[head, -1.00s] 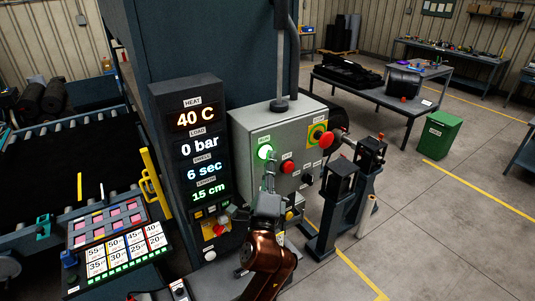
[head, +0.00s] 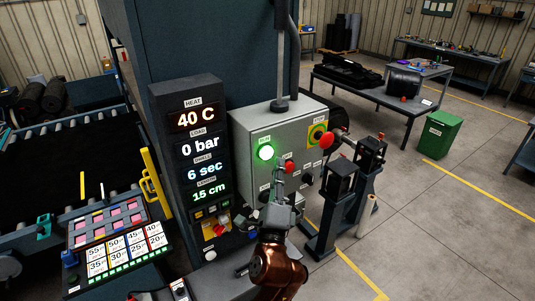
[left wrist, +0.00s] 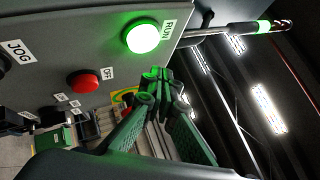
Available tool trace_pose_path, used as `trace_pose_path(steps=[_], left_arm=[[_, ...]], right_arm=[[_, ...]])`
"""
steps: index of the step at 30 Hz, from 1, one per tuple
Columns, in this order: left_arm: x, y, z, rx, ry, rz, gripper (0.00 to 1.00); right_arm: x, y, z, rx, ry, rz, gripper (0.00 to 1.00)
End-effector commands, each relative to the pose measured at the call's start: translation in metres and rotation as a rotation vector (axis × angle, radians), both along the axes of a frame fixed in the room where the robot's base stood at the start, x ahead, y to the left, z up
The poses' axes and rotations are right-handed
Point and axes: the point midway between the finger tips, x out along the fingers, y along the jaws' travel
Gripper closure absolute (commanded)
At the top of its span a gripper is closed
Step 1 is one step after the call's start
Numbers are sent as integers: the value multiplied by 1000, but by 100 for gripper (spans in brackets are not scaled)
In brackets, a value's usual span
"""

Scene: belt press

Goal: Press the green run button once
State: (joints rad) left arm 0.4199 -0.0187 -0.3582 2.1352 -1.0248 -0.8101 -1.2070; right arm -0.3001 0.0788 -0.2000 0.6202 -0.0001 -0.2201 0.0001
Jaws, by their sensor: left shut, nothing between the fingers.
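The green run button (head: 265,152) is lit on the front of the grey control box (head: 244,131). In the left wrist view the run button (left wrist: 142,37) glows beside its RUN label. My left gripper (head: 281,168) is shut and empty, a little right of and below the button in the head view. In the left wrist view its fingertips (left wrist: 154,78) are below the button, apart from it in the picture, with green light on them. The gap in depth is hard to tell. My right gripper is not in view.
A red OFF button (left wrist: 83,82) is close to the run button. A larger red stop button (head: 326,139) on yellow sits at the box's upper right. The display panel (head: 187,95) left of the box reads 40 C, 0 bar, 6 sec, 15 cm.

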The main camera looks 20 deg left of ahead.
Motion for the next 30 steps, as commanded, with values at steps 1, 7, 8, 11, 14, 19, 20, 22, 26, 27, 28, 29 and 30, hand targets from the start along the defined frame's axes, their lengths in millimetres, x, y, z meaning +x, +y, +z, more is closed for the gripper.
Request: trace_pose_path(steps=[1, 7, 8, 11, 14, 19, 20, 22, 26, 27, 28, 29, 30], left_arm=[[-3, -4, 0, -1, 1, -1, 100], [-13, -17, -1, 0, 1, 0, 100], [-14, -18, -1, 0, 1, 0, 100], [-16, -21, 0, 1, 1, 1, 100], [-17, -21, 0, 0, 1, 2, 100], [-17, -21, 0, 0, 1, 2, 100], [-17, -21, 0, 0, 1, 2, 100], [-17, -21, 0, 0, 1, 2, 100], [-17, -21, 0, 0, 1, 2, 100], [-16, -21, 0, 1, 1, 1, 100], [-16, -21, 0, 1, 1, 1, 100], [-16, -21, 0, 0, 1, 2, 100], [-16, -21, 0, 1, 1, 1, 100]], right_arm=[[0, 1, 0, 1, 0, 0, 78], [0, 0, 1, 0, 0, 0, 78], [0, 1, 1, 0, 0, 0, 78], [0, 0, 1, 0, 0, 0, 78], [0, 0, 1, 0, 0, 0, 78], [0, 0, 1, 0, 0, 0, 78], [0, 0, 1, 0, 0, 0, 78], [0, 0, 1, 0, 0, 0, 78], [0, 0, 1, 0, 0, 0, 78], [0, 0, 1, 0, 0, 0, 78], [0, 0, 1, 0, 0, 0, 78], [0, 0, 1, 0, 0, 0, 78], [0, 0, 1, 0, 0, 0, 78]])
